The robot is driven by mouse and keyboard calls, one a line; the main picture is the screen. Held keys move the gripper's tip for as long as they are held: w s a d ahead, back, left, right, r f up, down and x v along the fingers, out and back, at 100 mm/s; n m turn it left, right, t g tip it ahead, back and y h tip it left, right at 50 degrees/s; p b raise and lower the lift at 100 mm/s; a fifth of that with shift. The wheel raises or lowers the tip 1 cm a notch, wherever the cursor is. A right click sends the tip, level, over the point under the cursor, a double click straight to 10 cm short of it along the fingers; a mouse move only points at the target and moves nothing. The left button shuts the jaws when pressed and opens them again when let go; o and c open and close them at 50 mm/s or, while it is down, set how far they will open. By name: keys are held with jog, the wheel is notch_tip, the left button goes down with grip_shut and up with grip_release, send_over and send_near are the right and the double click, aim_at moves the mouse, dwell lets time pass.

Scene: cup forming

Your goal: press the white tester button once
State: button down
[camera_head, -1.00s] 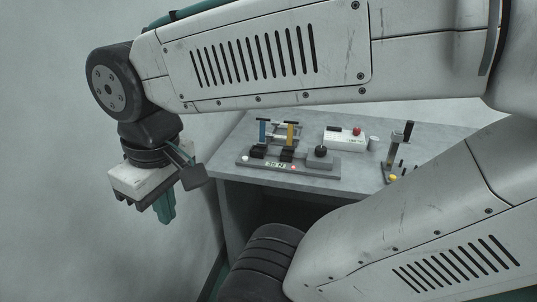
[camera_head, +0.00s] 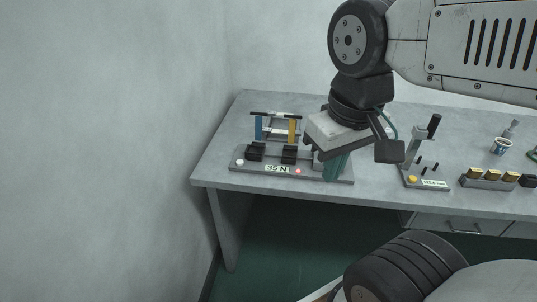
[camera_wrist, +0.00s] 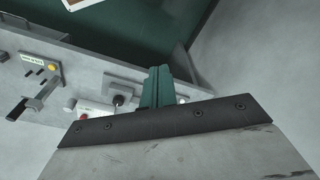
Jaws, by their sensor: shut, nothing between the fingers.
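The grey tester (camera_head: 318,175) sits along the table's front edge, its display reading 35 N. Its round white button (camera_head: 239,162) is at the left end, clear of my gripper. A red light (camera_head: 298,171) sits right of the display. My gripper (camera_head: 336,170) has its green fingers pointing down, in front of the tester's right end in the picture and well right of the white button. The fingers (camera_wrist: 157,90) are together and empty in the wrist view. There a black knob (camera_wrist: 118,100) shows beside them; I cannot make out the white button there.
Blue (camera_head: 258,128) and yellow (camera_head: 292,131) handled levers stand behind the tester. Right of my gripper is a stand with a yellow button (camera_head: 412,180), then a block with several yellow-topped pieces (camera_head: 487,180). A wall (camera_head: 110,120) is at the left.

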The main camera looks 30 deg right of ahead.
jog(key=shift+d, duration=0.1)
jog(key=w+a+f+m+t+y, duration=0.1)
jog(key=w+a+m+y, duration=0.25)
jog(key=w, duration=0.65)
jog(key=w+a+f+m+t+y, duration=0.1)
jog(key=w+a+m+y, duration=0.3)
jog(key=w, duration=0.6)
jog(key=w+d+f+m+t+h, duration=0.1)
jog(key=w+d+f+m+t, duration=0.1)
jog(key=w+f+m, duration=0.4)
jog(key=w+d+f+m+t+h, duration=0.1)
jog(key=w+d+f+m+t, duration=0.1)
jog(key=w+f+m, duration=0.4)
jog(key=w+d, duration=0.1)
jog(key=w, duration=0.4)
jog(key=shift+w, duration=0.15)
jog(key=shift+d+m, duration=0.1)
jog(key=shift+m, duration=0.15)
